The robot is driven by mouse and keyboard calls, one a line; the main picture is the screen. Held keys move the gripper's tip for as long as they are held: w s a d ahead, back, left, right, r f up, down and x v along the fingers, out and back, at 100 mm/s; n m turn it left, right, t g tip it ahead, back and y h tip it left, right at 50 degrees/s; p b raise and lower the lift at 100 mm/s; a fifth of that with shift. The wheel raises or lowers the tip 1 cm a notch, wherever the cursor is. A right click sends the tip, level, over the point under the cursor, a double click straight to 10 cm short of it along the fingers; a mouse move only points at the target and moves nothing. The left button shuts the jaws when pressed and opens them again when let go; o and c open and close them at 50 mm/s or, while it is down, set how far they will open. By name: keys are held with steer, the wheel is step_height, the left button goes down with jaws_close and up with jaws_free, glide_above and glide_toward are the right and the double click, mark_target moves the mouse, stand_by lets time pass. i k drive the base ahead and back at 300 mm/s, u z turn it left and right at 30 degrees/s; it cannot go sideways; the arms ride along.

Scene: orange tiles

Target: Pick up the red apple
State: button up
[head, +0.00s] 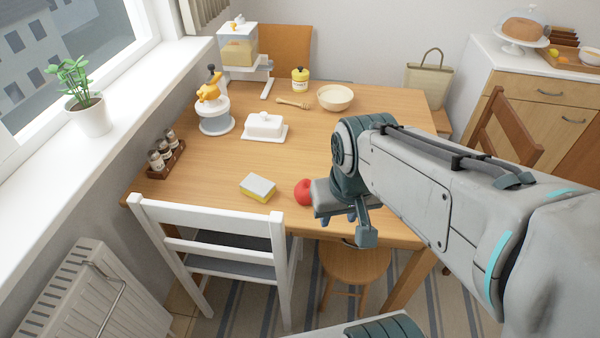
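The red apple (303,191) sits on the wooden table (300,150) near its front edge. Its right side is hidden behind my gripper (352,232). My gripper is just right of the apple in the picture, low over the table's front edge. Its fingers are partly visible below the wrist, and I cannot tell whether they are open or shut. I see nothing held in them. Whether the gripper touches the apple is unclear.
A yellow and grey sponge (257,188) lies left of the apple. A white butter dish (264,127), a spice rack (165,158) and a bowl (335,97) stand farther off. A white chair (215,245) and a round stool (355,265) are at the front edge.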

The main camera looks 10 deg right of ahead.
mark_target(301, 191)
steer(key=k, duration=0.15)
steer(key=z, duration=1.9)
steer(key=k, duration=1.1)
steer(key=u, duration=1.25)
steer(key=i, duration=1)
